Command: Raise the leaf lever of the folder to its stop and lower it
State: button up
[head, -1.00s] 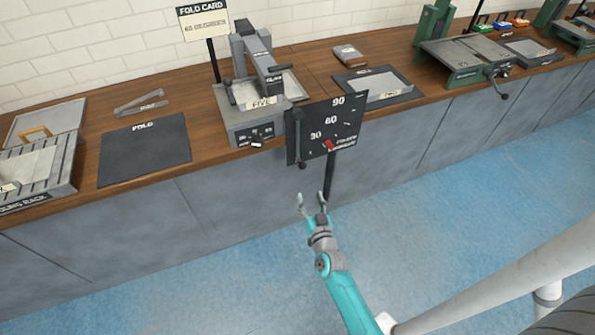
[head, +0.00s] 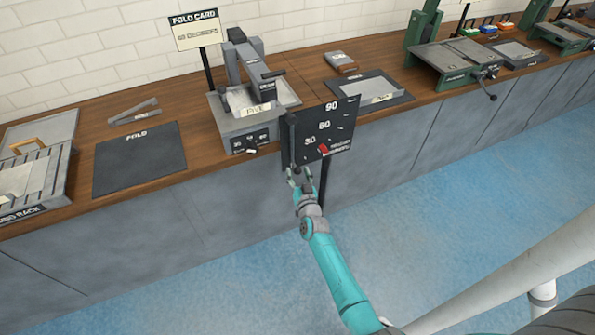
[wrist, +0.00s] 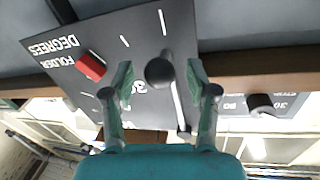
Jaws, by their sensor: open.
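The grey folder (head: 232,110) stands on the wooden counter. The black degree plate (head: 335,112) is in front of it, marked 30, 60 and 90, with a red pointer (head: 323,150) near the 30. My gripper (head: 299,176) is open at the lever's lower end.
A small dark knob with number marks (head: 251,150) is on the folder's front, left of the lever. A black fold mat (head: 138,160) lies further left. A post stands under the degree plate. The blue floor in front of the cabinets is clear.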

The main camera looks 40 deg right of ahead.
jog(key=shift+w+d, duration=0.3)
jog(key=shift+w, duration=0.35)
jog(key=shift+c, duration=0.2)
grip_shut()
